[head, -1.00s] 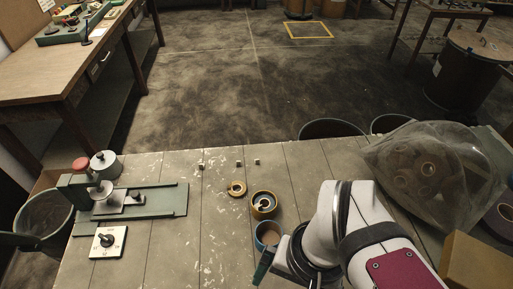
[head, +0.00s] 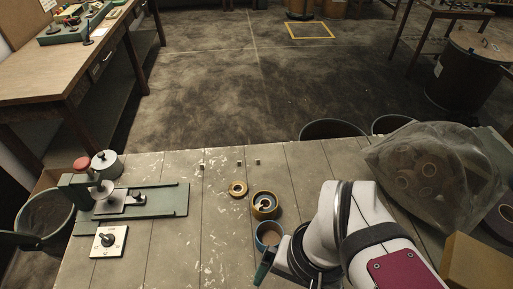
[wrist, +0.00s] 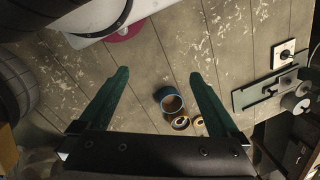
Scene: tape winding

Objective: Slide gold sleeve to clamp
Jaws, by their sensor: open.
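A gold ring-shaped sleeve (head: 238,188) lies flat on the table near the middle; it also shows in the wrist view (wrist: 198,121). The green clamp fixture (head: 166,200) with a red knob (head: 82,163) stands at the table's left, well apart from the ring. My gripper (wrist: 159,73) is open, with two green fingers spread and nothing between their tips. In the head view, a green finger (head: 264,266) shows near the blue-rimmed cup (head: 268,246); the rest is hidden behind my arm.
A dial plate (head: 108,241) lies before the clamp. A bagged bundle (head: 430,170) fills the right. The centre-left boards are clear.

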